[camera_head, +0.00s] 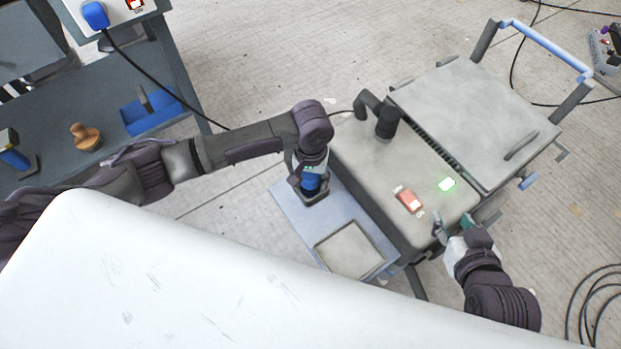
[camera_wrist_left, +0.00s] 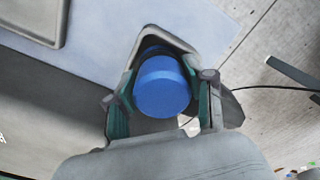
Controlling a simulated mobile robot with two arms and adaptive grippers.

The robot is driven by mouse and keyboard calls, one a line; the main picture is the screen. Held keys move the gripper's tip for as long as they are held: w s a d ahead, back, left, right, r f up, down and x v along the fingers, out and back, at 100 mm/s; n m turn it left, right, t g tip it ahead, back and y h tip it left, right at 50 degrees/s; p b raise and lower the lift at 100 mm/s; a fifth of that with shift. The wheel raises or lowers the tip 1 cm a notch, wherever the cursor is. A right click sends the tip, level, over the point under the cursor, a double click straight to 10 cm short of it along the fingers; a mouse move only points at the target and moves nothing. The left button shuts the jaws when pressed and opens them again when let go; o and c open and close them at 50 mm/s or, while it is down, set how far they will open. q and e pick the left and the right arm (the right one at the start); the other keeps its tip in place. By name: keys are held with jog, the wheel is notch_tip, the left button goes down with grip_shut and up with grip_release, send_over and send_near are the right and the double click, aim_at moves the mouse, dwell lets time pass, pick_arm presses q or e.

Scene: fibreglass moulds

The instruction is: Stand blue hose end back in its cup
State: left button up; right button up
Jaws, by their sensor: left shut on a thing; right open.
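The blue hose end (camera_head: 311,180) is between the fingers of my left gripper (camera_head: 309,174), which is shut on it. In the left wrist view the blue hose end (camera_wrist_left: 162,88) shows as a round blue cap between the green-padded fingers. The dark grey cup (camera_head: 315,198) stands on the pale blue shelf, at the hose end. In the left wrist view the cup's rim (camera_wrist_left: 150,33) frames the hose end. I cannot tell how deep the hose end sits, as the gripper hides its lower part. My right gripper (camera_head: 455,228) is open and empty beside the machine's front right corner.
A square tray (camera_head: 350,250) lies on the shelf (camera_head: 292,210). A large white surface (camera_head: 180,280) fills the foreground.

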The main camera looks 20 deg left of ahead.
jog(key=shift+s, duration=0.1)
pick_arm(q)
jog(key=o, duration=1.1)
jog(key=shift+f, duration=0.1)
pick_arm(e)
jog(key=shift+s+f, duration=0.1)
jog(key=shift+f, duration=0.05)
pick_arm(q)
jog(key=shift+r, duration=0.5)
notch_tip(320, 180, up, 4)
jog(key=shift+f+p, duration=0.1)
jog(key=shift+p, duration=0.95)
notch_tip(320, 180, up, 3)
jog(key=shift+f+p, duration=0.1)
jog(key=shift+p, duration=0.55)
notch_tip(320, 180, up, 4)
jog(key=shift+d+f+p, duration=0.1)
jog(key=shift+p, duration=0.6)
jog(key=shift+r, duration=0.45)
pick_arm(e)
jog(key=s+d+f+g+h, duration=0.1)
jog(key=s+d+g, duration=0.1)
jog(key=s, duration=0.3)
jog(key=s+d+f+g, duration=0.1)
jog(key=s+f+g, duration=0.1)
jog(key=s+g, duration=0.3)
jog(key=shift+s+d+f+h, duration=0.3)
jog(key=shift+s+d+h, duration=0.1)
